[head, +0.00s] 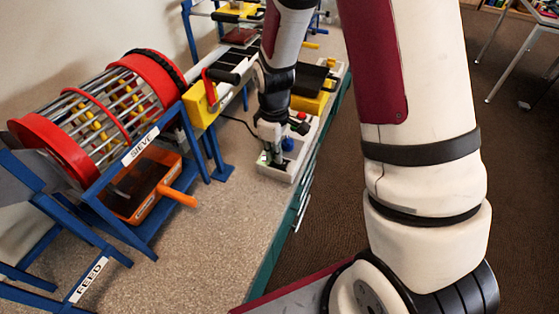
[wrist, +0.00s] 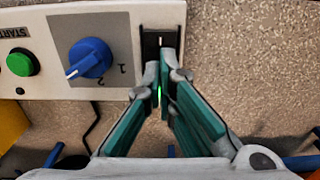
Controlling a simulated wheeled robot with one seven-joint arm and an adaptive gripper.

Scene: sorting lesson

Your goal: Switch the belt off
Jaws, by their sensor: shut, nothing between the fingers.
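The pale control box (head: 279,173) stands near the bench's right edge in the head view. In the wrist view the box (wrist: 118,22) carries a green START button (wrist: 20,62), a blue rotary knob (wrist: 90,57) marked 1 and 2, and a dark switch plate (wrist: 162,38) with a small light part in it. My gripper (wrist: 166,62) is shut and empty, its fingertips at the lower end of the switch plate. Whether they touch it I cannot tell. In the head view my gripper (head: 270,155) points down over the box's near end and hides part of it.
A red-ended sieve drum (head: 95,115) on a blue frame stands left, above an orange-handled tray (head: 150,188). The speckled bench (head: 215,225) is clear in front.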

